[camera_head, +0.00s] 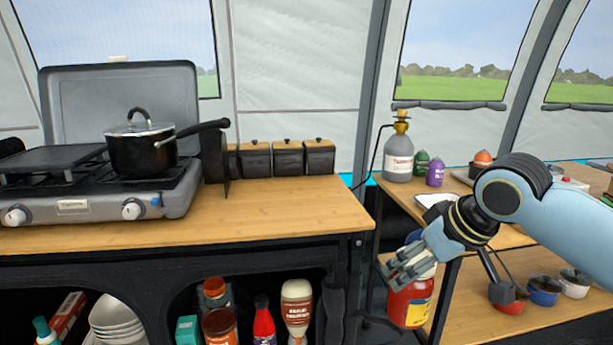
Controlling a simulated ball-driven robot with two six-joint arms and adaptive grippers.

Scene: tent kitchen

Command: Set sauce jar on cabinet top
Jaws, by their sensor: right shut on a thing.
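The sauce jar (410,305) is red with a yellow label and hangs upright below my right gripper (405,268). The gripper's fingers are shut on its upper part and hide much of its lid. The jar is in the gap to the right of the cabinet, lower than the cabinet top (270,218). That top is light wood, with its right edge to the left of the jar. My left gripper is out of view.
A stove (90,205) with a black pot (142,150) fills the top's left side. Several dark canisters (288,160) line its back. The front right of the top is clear. Bottles (297,305) and bowls fill the shelves below. A side table (505,237) stands at right.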

